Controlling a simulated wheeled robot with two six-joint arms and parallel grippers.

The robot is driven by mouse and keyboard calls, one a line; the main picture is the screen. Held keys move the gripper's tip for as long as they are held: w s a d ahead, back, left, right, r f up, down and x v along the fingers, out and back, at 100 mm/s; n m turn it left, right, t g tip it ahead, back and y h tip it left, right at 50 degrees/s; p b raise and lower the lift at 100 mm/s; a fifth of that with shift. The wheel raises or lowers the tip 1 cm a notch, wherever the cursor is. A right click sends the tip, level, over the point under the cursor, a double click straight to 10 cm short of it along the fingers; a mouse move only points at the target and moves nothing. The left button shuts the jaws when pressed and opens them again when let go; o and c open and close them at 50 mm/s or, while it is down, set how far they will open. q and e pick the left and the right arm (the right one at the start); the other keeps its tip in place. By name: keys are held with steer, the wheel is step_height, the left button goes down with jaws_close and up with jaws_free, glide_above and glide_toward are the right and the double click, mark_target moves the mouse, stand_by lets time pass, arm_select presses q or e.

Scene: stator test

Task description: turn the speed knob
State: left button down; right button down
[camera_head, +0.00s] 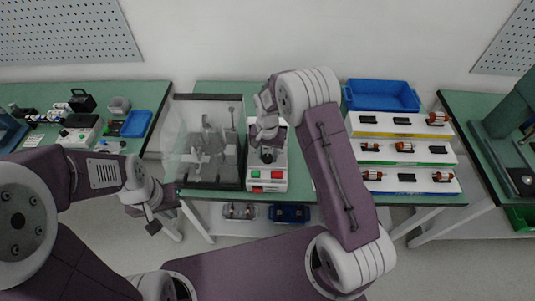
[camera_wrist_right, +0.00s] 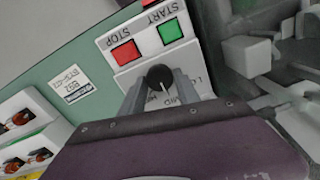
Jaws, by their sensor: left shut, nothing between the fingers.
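The speed knob (camera_wrist_right: 160,77) is round and black with a white pointer line. It sits on the white control box (camera_head: 268,187), beside a red STOP button (camera_wrist_right: 125,52) and a green START button (camera_wrist_right: 170,31). My right gripper (camera_wrist_right: 160,88) has one finger on each side of the knob and appears closed on it; any tiny gap is too small to see. In the head view my right gripper (camera_head: 268,135) is over the box and covers most of the knob. My left gripper (camera_head: 153,222) is shut and empty, in front of the table's left part.
A clear-walled test enclosure (camera_head: 207,140) stands directly left of the box. Racks of motor parts (camera_head: 405,153) and a blue bin (camera_head: 381,96) are to the right. A left side table (camera_head: 60,158) holds tools and a blue tray (camera_head: 136,123).

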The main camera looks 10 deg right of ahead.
mark_target(267, 157)
steer(key=shift+n, duration=0.3)
steer(key=n, duration=0.4)
steer(key=shift+r+n+p, duration=0.1)
steer(key=shift+n+p, duration=0.2)
steer(key=shift+p, duration=0.05)
steer(key=shift+w+n, duration=0.1)
steer(key=shift+n, duration=2.2)
steer(key=c, duration=1)
jaws_free()
steer(key=shift+o, duration=0.6)
steer(key=shift+r, duration=0.1)
step_height(267, 157, up, 9)
steer(key=b, duration=0.1)
